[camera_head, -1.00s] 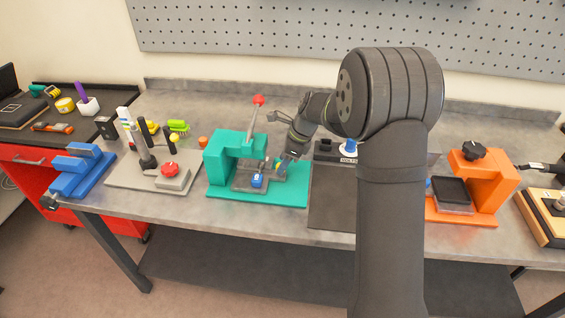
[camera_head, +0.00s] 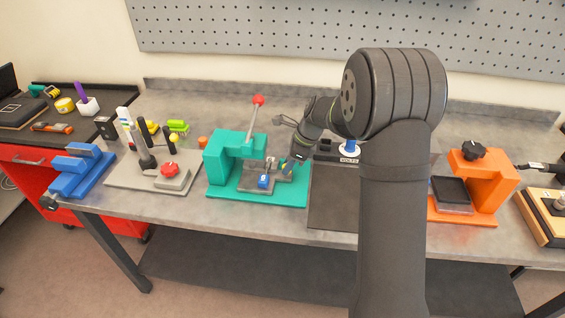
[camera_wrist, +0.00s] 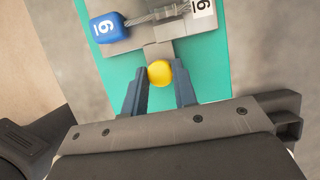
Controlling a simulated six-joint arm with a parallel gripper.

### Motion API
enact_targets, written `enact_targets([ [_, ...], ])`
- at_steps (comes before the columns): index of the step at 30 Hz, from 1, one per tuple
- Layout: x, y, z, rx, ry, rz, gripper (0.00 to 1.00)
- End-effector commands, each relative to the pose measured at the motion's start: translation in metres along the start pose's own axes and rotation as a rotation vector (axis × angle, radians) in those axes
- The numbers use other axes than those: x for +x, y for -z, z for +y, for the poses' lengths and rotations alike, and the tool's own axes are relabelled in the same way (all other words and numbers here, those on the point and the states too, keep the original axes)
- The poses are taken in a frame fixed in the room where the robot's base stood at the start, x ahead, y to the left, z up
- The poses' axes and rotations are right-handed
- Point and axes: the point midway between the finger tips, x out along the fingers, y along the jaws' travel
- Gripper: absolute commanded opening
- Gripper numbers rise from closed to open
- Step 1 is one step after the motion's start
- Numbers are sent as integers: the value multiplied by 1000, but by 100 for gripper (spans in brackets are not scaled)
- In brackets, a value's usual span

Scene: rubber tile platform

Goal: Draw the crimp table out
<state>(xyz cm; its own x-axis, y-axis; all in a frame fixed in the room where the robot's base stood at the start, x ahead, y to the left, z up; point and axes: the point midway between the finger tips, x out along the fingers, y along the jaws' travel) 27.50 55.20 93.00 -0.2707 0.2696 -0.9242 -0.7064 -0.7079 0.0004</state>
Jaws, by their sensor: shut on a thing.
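The teal crimp press (camera_head: 222,165) stands on its teal base, with a red-balled lever (camera_head: 258,100) leaning up. Its grey crimp table (camera_head: 284,184) lies low on the base, partly out from under the press head. My gripper (camera_head: 286,168) is at the right side of the table. In the wrist view, my gripper (camera_wrist: 160,82) is shut on the table's yellow knob (camera_wrist: 160,73), between the two fingers.
A grey fixture with a red knob (camera_head: 169,170) stands left of the press, and a blue stand (camera_head: 82,168) farther left. A dark mat (camera_head: 332,205) lies close on the right. An orange press (camera_head: 492,185) stands farther right.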

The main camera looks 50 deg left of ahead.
Motion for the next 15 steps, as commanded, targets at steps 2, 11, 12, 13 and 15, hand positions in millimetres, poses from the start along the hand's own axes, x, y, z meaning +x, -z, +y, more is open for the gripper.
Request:
enact_targets([
  [2, -10, 23, -1, 7, 3, 0, 0],
  [11, -34, 81, -1, 3, 3, 0, 0],
  [12, -35, 84, 0, 2, 3, 0, 0],
  [13, -36, 85, 0, 2, 3, 0, 0],
  [15, -37, 87, 0, 1, 3, 0, 0],
])
